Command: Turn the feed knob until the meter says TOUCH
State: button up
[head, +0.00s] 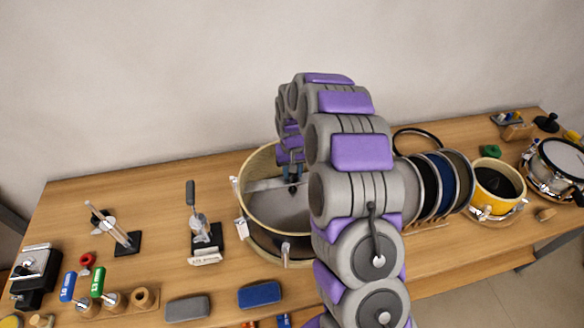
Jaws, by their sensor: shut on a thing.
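My gripper (291,174) reaches down over the left-centre part of a large round wooden shell (243,197), beyond my arm. It is shut on a small dark knob-like part (293,190) just under its fingertips. The part is tiny in this view, and I cannot tell for sure that it is the feed knob. A grey surface (280,205) shows inside the shell below it. My arm hides the shell's right side. I cannot make out a meter face or the word TOUCH anywhere.
A lever stand (200,228) and a rod stand (115,230) are left of the shell. Grey (188,308) and blue (260,294) pads lie in front. Upright hoops (455,180), a yellow drum (497,187) and a silver drum (562,165) are right. The back-left table is clear.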

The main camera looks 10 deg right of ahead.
jog(key=shift+m+p, duration=0.4)
jog(key=shift+m, duration=0.5)
jog(key=o, duration=1)
jog(key=shift+o, duration=0.2)
notch_tip(320, 180, up, 17)
jog(key=p, duration=0.2)
jog(key=shift+r, duration=0.15)
